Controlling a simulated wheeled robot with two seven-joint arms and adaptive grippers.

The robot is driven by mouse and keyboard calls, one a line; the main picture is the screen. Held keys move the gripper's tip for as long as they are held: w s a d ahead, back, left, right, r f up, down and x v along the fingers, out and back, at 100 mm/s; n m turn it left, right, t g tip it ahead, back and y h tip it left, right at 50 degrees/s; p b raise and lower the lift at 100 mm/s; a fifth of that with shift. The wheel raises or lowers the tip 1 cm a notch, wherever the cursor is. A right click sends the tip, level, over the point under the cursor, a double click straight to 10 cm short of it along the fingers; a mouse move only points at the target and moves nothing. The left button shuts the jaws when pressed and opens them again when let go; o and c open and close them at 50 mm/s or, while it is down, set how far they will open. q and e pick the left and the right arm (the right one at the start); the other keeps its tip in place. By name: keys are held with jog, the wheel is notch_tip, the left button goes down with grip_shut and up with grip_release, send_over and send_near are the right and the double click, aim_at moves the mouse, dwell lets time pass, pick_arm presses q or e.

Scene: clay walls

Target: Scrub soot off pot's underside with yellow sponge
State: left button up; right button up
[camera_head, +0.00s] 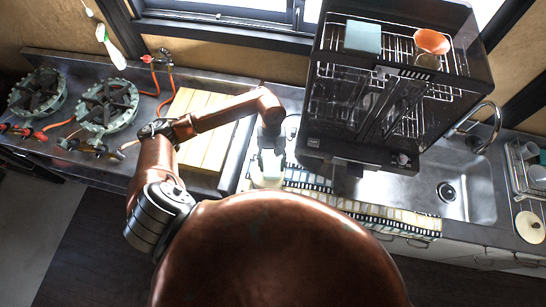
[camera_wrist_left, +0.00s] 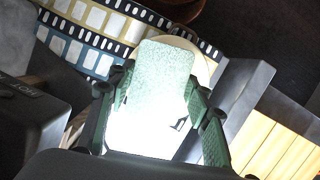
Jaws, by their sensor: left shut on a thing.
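My left gripper (camera_head: 270,160) points down over the counter beside the black dish rack appliance. In the left wrist view its green-padded fingers (camera_wrist_left: 160,110) are shut on a pale mint, nearly white block (camera_wrist_left: 165,70), which is overexposed. A round cream thing (camera_wrist_left: 203,66) shows partly behind the block; I cannot tell what it is or whether they touch. I cannot make out a yellow sponge or a sooty pot for sure. My right gripper is not in view.
The black appliance (camera_head: 330,150) holds a pale blue block (camera_head: 362,37) and an orange bowl (camera_head: 432,41). A film-strip patterned mat (camera_head: 370,215) lies along the counter front. A wooden board (camera_head: 200,145), gas burners (camera_head: 108,104) and a sink (camera_head: 470,190) flank it.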

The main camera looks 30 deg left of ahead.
aim_at(272, 166)
pick_arm(q)
jog(key=shift+s+r+p, duration=0.1)
jog(key=shift+r+p, duration=0.55)
jog(key=shift+r, duration=2.15)
